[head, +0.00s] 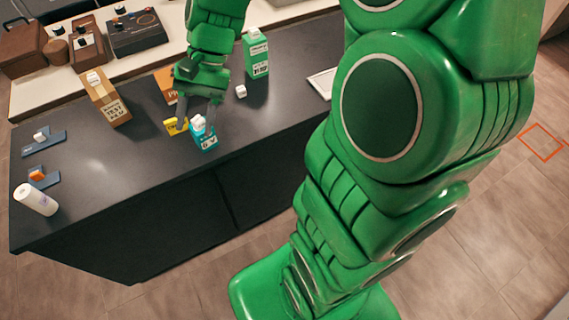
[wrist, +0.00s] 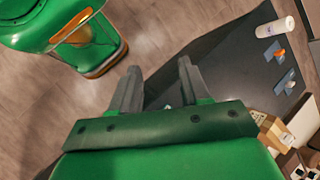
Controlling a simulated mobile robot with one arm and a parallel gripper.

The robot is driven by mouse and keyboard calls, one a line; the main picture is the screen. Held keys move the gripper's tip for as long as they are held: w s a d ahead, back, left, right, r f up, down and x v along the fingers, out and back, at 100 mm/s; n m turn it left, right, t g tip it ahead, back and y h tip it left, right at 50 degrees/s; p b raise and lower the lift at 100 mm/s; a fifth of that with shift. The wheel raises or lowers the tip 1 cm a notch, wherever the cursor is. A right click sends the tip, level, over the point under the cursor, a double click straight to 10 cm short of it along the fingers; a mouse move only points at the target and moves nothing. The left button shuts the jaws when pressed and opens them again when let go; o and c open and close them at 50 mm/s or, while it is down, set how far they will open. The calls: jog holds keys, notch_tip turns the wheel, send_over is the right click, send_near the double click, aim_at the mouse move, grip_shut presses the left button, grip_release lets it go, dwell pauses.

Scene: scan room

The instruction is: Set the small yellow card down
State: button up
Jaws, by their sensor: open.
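The small yellow card (head: 177,125) shows in the head view on the black counter (head: 270,120), just left of a teal carton with a white top (head: 205,139). It looks upright or leaning; whether it touches the carton I cannot tell. My gripper (head: 199,107) is above and behind these two, pointing down, with its grey fingers apart. In the wrist view the fingers of my gripper (wrist: 158,75) are spread with nothing held between them. The yellow card does not show in the wrist view.
A green carton (head: 257,54), a small white cube (head: 241,91) and a brown box (head: 105,98) stand near. An orange box (head: 166,83) is partly hidden behind my gripper. A white bottle (head: 36,199) and two blue-grey holders (head: 44,142) are at the left. The counter's front middle is clear.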

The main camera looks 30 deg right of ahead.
jog(key=s+d+n+h, duration=0.2)
jog(key=s+d+h, duration=0.1)
jog(key=s, duration=0.6)
jog(key=s+d+r+n+t+h, duration=0.1)
jog(key=s+d+n+h, duration=0.1)
jog(key=s+d, duration=0.4)
jog(key=s+n, duration=0.1)
jog(key=s, duration=0.2)
jog(key=shift+s+d+t+h, duration=0.3)
jog(key=shift+s+h, duration=0.1)
